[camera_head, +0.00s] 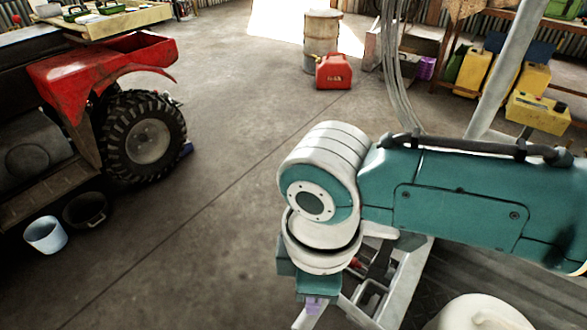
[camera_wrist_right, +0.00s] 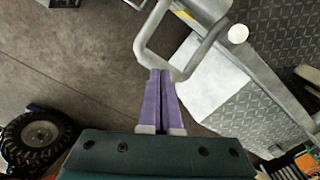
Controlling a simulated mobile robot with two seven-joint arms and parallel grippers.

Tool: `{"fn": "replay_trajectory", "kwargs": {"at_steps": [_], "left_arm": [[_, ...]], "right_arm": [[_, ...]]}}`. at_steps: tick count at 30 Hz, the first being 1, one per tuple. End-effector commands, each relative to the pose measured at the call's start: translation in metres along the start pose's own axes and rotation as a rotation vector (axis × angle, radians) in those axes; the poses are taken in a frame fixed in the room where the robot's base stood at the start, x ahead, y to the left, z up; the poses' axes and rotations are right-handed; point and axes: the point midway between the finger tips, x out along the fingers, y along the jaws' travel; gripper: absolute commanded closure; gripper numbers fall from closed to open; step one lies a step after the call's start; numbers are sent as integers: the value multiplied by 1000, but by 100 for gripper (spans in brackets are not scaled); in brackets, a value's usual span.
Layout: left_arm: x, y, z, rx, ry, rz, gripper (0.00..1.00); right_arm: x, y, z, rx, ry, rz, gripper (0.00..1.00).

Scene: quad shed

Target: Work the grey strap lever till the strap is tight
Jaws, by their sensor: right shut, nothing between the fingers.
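My right gripper (camera_wrist_right: 161,74) is shut and empty, its two purple fingers pressed together. It also shows in the head view (camera_head: 313,304), low in the middle, pointing down under my teal wrist. A grey looped handle (camera_wrist_right: 142,42), which looks like the strap lever, lies right at the fingertips in the right wrist view. The fingertips overlap the lower end of the loop; I cannot tell whether they touch it. In the head view my arm hides most of this spot. I cannot make out the strap or how tight it is. My left gripper is not in view.
A pale metal frame (camera_head: 405,290) and tread-plate deck (camera_wrist_right: 275,45) lie beside the gripper. The red quad (camera_head: 100,66) stands at left, with a bucket (camera_head: 46,235) near it. A red fuel can (camera_head: 334,71) and rusty drum (camera_head: 321,40) stand behind. The middle floor is clear.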

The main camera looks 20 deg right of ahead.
Motion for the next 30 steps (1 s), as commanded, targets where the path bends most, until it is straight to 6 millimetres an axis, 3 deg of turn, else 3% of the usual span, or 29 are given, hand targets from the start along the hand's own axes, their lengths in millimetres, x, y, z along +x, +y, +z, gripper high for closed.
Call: {"fn": "replay_trajectory", "kwargs": {"at_steps": [30], "left_arm": [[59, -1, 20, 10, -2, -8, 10]], "right_arm": [[77, -2, 2, 1, -7, -4, 100]]}}
